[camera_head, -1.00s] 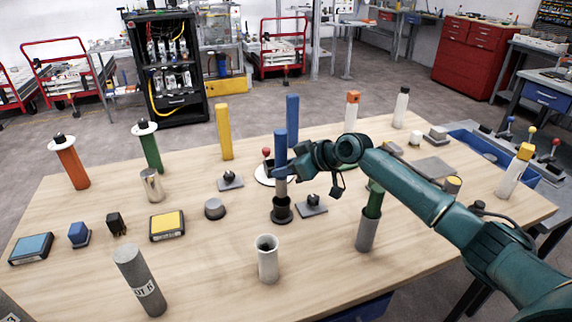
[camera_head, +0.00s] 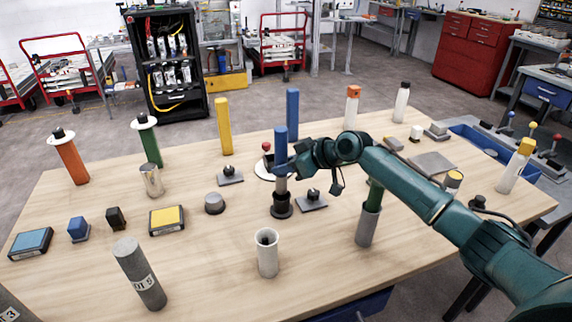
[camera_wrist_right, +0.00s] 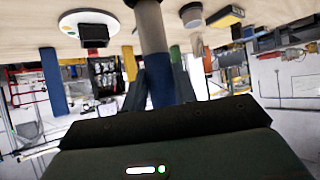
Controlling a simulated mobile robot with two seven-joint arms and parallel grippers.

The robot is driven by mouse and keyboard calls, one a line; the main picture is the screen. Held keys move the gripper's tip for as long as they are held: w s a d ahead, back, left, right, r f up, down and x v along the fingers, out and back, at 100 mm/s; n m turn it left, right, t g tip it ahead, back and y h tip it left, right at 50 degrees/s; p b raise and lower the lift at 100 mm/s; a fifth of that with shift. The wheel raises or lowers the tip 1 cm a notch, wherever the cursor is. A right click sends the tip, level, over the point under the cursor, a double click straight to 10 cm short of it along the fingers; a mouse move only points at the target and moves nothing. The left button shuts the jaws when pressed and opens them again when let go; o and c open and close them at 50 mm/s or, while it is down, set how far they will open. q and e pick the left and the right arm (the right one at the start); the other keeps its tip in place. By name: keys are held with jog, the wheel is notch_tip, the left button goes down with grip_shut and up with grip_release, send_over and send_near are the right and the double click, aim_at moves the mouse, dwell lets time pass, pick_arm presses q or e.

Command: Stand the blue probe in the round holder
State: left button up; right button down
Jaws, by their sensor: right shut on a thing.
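The blue probe (camera_head: 281,136) has a blue upper part and a grey lower part. It stands upright, with its lower end at the mouth of the dark round holder (camera_head: 281,211) in the middle of the table; how deep it sits is hidden. My right gripper (camera_head: 282,170) is shut on the probe around its blue part, above the holder. The upside-down right wrist view also shows the probe (camera_wrist_right: 160,88), with its grey shaft running toward the table. My left gripper is not in view.
A grey block with a black knob (camera_head: 312,201) is close right of the holder. A white hollow cylinder (camera_head: 267,258) stands in front, and a taller blue post (camera_head: 292,112) behind. A green rod in a grey tube (camera_head: 368,228) stands below my right arm.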

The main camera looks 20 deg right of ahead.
aim_at(286, 186)
dwell(0.9)
jog(key=shift+f+b, duration=1.65)
jog(key=shift+f, duration=0.7)
jog(key=shift+f, duration=0.35)
jog(key=shift+f+b, duration=0.8)
jog(key=shift+b, duration=0.1)
jog(key=c, duration=1)
grip_release()
